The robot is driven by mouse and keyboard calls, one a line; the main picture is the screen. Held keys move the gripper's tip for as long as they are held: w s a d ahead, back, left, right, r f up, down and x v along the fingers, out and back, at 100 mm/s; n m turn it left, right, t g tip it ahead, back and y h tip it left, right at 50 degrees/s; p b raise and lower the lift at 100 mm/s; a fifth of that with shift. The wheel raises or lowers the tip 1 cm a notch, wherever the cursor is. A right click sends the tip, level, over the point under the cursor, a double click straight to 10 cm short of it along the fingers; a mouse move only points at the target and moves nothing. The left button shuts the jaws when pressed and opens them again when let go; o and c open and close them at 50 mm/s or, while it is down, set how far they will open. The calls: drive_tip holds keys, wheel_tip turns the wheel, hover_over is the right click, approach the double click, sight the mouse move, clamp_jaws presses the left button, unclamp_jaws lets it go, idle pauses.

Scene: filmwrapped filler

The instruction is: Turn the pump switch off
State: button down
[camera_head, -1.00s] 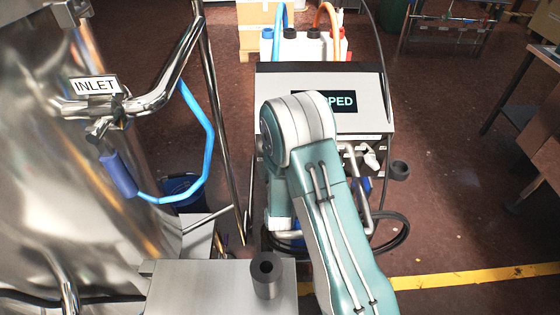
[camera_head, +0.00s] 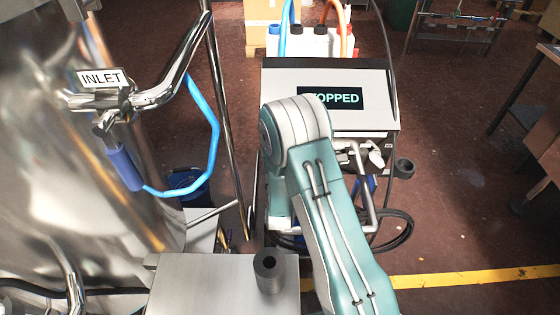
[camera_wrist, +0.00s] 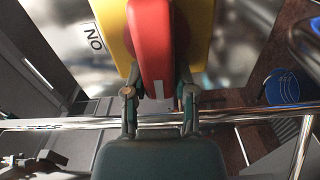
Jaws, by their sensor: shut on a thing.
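In the wrist view, the red switch handle (camera_wrist: 152,40) stands out from a yellow plate (camera_wrist: 200,28), with a white "ON" label (camera_wrist: 94,38) to its left. My gripper (camera_wrist: 160,82) is shut on the red handle, one finger on each side. The handle lies nearly in line with the gripper. In the head view, the pump unit (camera_head: 335,85) has a dark display (camera_head: 345,98) with green letters reading "OPPED"; my arm covers its left end. My arm also hides the switch and gripper in the head view.
A shiny tank (camera_head: 50,200) with an "INLET" label (camera_head: 101,78) and a blue hose (camera_head: 212,140) fills the left. A black hose (camera_head: 395,235) coils beside the pump unit. A metal rail (camera_wrist: 230,117) crosses the wrist view. Open floor lies to the right.

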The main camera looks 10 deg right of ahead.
drive_tip(key=shift+a+f+n, duration=0.15)
drive_tip(key=shift+f+n, duration=0.05)
drive_tip(key=shift+n, duration=0.3)
drive_tip(key=shift+c, duration=2.2)
unclamp_jaws()
drive_tip(key=s+a, duration=0.1)
drive_tip(key=s, duration=0.6)
drive_tip(key=shift+a, duration=0.35)
drive_tip(key=shift+s, duration=0.1)
